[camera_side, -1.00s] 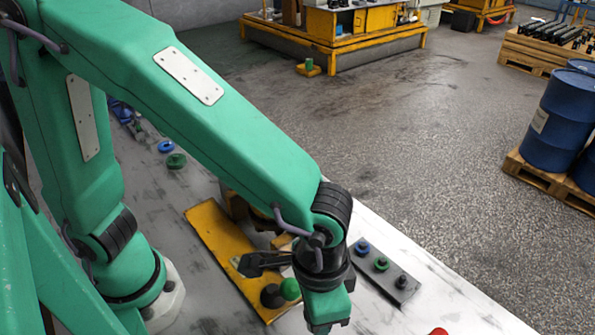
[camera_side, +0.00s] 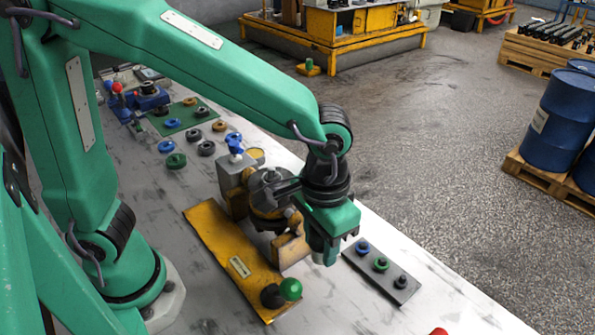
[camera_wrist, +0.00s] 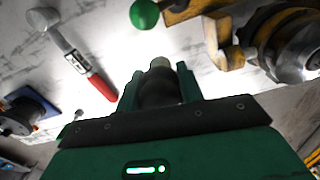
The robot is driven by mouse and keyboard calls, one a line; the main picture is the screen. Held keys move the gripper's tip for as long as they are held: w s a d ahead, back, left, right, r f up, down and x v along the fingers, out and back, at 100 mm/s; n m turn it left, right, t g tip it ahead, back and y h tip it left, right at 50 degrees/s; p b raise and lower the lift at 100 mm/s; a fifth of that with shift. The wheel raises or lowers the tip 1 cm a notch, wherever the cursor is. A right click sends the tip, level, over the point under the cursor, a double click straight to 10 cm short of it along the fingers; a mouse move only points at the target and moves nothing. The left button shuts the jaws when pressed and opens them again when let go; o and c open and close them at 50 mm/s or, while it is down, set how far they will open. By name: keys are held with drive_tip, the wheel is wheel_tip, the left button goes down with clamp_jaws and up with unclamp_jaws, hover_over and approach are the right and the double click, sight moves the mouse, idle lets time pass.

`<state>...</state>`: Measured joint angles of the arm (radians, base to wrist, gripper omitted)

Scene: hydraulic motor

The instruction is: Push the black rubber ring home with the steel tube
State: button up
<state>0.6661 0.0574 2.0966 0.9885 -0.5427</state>
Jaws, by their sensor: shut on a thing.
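My gripper (camera_side: 325,250) is to the right of the motor in the side view, between it and a grey strip of knobs. In the wrist view, my gripper (camera_wrist: 160,92) is shut on a dark round piece with a pale end, which looks like the steel tube (camera_wrist: 160,66). In the side view the tube is mostly hidden by the fingers. The grey and ochre motor (camera_side: 268,190) stands on a yellow fixture (camera_side: 222,240); it also shows at the upper right of the wrist view (camera_wrist: 292,42). I cannot make out a black ring in the motor. Loose black rings (camera_side: 206,148) lie on the bench behind.
A green ball lever (camera_side: 290,289) rises at the fixture's front. The grey strip (camera_side: 376,272) carries blue, green and black pieces. A red-handled tool (camera_wrist: 100,86) lies on the bench. Colored rings and a green mat (camera_side: 183,118) are at the back left.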

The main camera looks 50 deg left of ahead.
drive_tip(key=w+a+r+n, duration=0.2)
drive_tip(key=a, duration=0.3)
drive_tip(key=w+a+r+n, duration=0.2)
drive_tip(key=w+a+r, duration=0.1)
drive_tip(key=a, duration=0.3)
wheel_tip(320, 180, up, 4)
drive_tip(key=n, duration=0.4)
hover_over(271, 168)
drive_tip(key=shift+f, duration=0.3)
drive_tip(key=shift+f, duration=1.85)
drive_tip(key=shift+f, duration=1.2)
idle(0.4)
